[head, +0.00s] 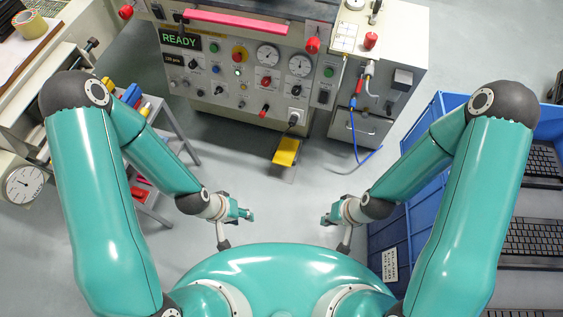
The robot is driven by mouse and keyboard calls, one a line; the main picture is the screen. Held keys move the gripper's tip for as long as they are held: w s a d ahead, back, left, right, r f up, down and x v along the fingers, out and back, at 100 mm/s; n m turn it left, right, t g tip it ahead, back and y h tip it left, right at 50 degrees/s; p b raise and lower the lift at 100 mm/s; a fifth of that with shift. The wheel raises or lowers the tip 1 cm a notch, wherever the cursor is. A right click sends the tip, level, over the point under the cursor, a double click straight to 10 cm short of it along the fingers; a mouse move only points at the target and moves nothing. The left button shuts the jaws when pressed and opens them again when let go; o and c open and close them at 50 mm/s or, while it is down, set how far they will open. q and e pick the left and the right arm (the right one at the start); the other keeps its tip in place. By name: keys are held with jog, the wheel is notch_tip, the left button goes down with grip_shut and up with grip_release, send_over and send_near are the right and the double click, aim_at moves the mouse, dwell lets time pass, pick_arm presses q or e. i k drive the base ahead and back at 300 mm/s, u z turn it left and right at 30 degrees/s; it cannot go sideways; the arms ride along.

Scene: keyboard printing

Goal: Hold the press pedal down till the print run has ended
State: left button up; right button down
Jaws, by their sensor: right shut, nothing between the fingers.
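The yellow press pedal (286,152) sits low at the front of the press (232,92), near the floor. Nothing of mine touches it. The press display (181,40) shows READY in green. My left gripper (248,214) is below and to the left of the pedal in the head view, apart from it; its fingers are too small to tell open from shut. My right gripper (327,219) is below and to the right of the pedal, shut and empty.
Blue crates with keyboards (532,237) stand at the right. A blue hose (360,158) trails onto the floor beside the grey cabinet (356,128). A small cart (173,140) stands at the left. The grey floor (285,205) between my grippers is clear.

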aim_at(285, 154)
jog(key=z, duration=0.35)
jog(key=i, duration=0.8)
jog(key=u, duration=1.45)
